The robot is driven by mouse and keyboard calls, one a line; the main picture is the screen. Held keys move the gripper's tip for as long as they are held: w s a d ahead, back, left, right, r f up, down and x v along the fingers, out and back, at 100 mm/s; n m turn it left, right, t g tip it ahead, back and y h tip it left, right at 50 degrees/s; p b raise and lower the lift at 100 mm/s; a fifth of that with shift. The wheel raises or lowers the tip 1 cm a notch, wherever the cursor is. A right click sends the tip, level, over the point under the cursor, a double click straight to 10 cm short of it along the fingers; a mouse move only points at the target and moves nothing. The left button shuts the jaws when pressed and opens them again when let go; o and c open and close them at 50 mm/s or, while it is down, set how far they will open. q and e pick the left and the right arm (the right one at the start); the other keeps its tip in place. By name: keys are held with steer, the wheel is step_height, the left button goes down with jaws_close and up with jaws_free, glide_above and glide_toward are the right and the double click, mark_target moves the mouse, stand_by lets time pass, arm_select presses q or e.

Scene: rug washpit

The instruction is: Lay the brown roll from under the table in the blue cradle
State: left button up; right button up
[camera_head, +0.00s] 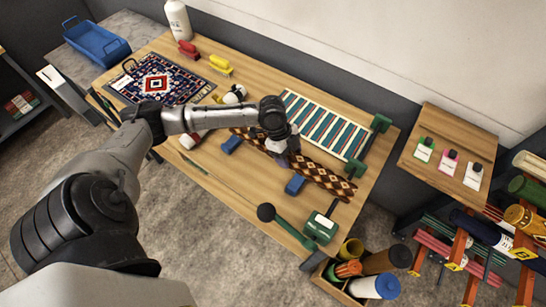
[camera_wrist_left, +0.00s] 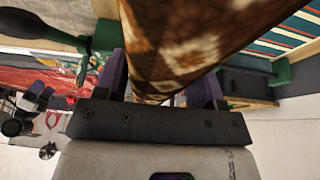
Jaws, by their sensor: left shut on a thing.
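A brown roll with a cream diamond pattern (camera_head: 325,179) spans the middle of the wooden table, running from upper left to lower right. My left gripper (camera_head: 284,150) is shut on it near its middle. In the left wrist view the roll (camera_wrist_left: 185,40) fills the space between the purple fingers of the gripper (camera_wrist_left: 160,92). The blue cradle shows as two blue blocks, one at the left (camera_head: 231,144) and one at the right (camera_head: 295,185), on the near side of the roll. I cannot tell whether the roll touches them. My right gripper is not in view.
A striped rug in a green-ended frame (camera_head: 325,124) lies just behind the roll. A green device with a black-knobbed lever (camera_head: 320,228) stands at the near right corner. A patterned rug (camera_head: 160,82) lies at the left. A box of rolls (camera_head: 345,290) stands below the table's right end.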

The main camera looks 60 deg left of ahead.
arm_select(q)
steer(key=shift+s+a+f, duration=0.5)
steer(key=shift+a+f, duration=1.3)
steer(key=shift+s+a+f, duration=0.45)
steer(key=shift+a+f, duration=1.3)
steer(key=shift+a, duration=0.1)
steer(key=shift+s+a+f, duration=0.5)
steer(key=shift+a+f, duration=1.3)
steer(key=shift+f, duration=0.15)
steer(key=o, duration=1.2)
steer(key=v, duration=1.2)
steer(key=shift+p, duration=0.4)
